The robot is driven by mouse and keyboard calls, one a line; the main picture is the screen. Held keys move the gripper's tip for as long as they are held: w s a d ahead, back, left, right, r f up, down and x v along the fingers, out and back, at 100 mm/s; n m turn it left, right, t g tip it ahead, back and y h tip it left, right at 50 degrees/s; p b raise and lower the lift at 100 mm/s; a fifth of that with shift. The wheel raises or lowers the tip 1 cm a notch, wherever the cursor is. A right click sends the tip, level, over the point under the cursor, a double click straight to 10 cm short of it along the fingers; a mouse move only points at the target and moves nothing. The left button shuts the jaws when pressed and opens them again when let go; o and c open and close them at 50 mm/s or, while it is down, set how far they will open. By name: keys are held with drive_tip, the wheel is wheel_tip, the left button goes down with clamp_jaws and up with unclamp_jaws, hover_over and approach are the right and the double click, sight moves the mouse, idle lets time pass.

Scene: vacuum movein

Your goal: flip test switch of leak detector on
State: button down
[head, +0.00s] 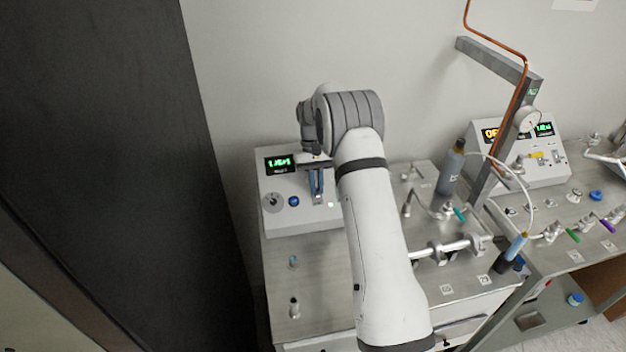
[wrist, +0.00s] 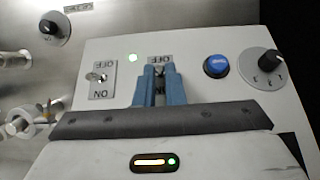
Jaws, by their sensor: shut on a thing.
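The leak detector (head: 278,185) is a light grey sloped box with a green lit display, standing left of my arm in the head view. Its panel also fills the middle of the wrist view (wrist: 205,95). My gripper (wrist: 158,76) has blue fingers and is shut on a toggle switch lever between them. In the head view my gripper (head: 316,190) points down onto the panel. No test lettering is readable.
A blue button (wrist: 216,66) and black knob (wrist: 268,62) are on the right. Fittings and a rod crowd the bench right of my arm.

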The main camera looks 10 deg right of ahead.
drive_tip(key=shift+w+g+p, duration=0.2)
drive_tip(key=shift+g+p, duration=0.15)
drive_tip(key=shift+g, duration=0.15)
drive_tip(key=c, duration=1.5)
unclamp_jaws()
drive_tip(key=b+v, duration=0.2)
drive_tip(key=v, duration=0.5)
drive_tip(key=shift+w+f, duration=0.1)
drive_tip(key=shift+w+r, duration=0.1)
drive_tip(key=shift+r, duration=0.3)
